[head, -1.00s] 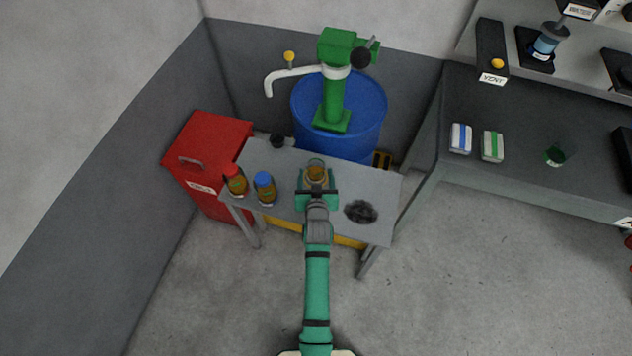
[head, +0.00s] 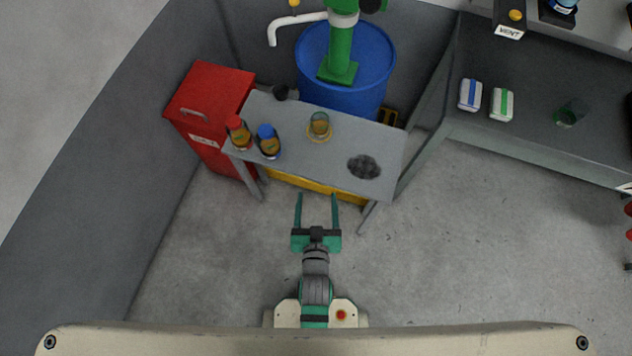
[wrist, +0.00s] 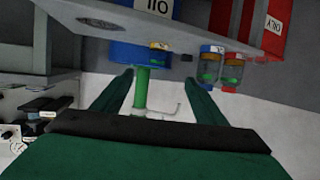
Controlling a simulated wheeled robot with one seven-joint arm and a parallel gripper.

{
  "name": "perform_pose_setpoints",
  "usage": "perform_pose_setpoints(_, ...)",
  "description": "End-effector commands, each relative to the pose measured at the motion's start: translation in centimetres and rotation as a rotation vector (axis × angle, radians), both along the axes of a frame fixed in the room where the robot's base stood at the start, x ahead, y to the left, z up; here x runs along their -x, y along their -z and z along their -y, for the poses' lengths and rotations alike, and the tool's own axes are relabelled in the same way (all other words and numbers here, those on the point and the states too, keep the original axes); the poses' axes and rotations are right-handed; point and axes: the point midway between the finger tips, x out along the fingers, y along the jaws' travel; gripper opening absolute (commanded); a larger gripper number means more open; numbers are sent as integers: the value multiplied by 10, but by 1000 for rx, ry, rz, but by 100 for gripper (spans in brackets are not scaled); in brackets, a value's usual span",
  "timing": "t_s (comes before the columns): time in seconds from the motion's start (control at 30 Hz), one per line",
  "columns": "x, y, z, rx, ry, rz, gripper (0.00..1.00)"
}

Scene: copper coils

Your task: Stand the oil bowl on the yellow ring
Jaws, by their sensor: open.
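The oil bowl (head: 320,123), a small clear glass vessel with amber oil in it, stands upright on the grey table. The yellow ring (head: 319,138) shows around its base, and the bowl appears to stand on it. My gripper (head: 316,196) is open and empty, in front of the table's near edge and apart from the bowl. In the wrist view, which is upside down, the bowl (wrist: 159,46) shows beyond and between the spread fingers.
A red-capped jar (head: 238,133) and a blue-capped jar (head: 268,142) stand left on the grey table (head: 285,111). A dark stain or mesh patch (head: 364,166) lies right. Behind are a blue drum (head: 350,65) and green pump; a red bin (head: 208,115) stands left. The near floor is clear.

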Motion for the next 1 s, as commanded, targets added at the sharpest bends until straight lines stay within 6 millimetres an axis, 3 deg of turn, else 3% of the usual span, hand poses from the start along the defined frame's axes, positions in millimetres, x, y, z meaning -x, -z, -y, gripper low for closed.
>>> perform_pose_setpoints(0.03, 23, -7, 0, 1, 0, 1, 66)
perform_pose_setpoints(0.2, 81, -41, -1, 2, -2, 25, 66)
perform_pose_setpoints(0.43, 140, -95, -2, 6, -9, 58, 66)
perform_pose_setpoints(0.67, 164, -127, -2, 7, -14, 78, 66)
perform_pose_setpoints(1.0, 165, -130, -2, 7, -15, 81, 66)
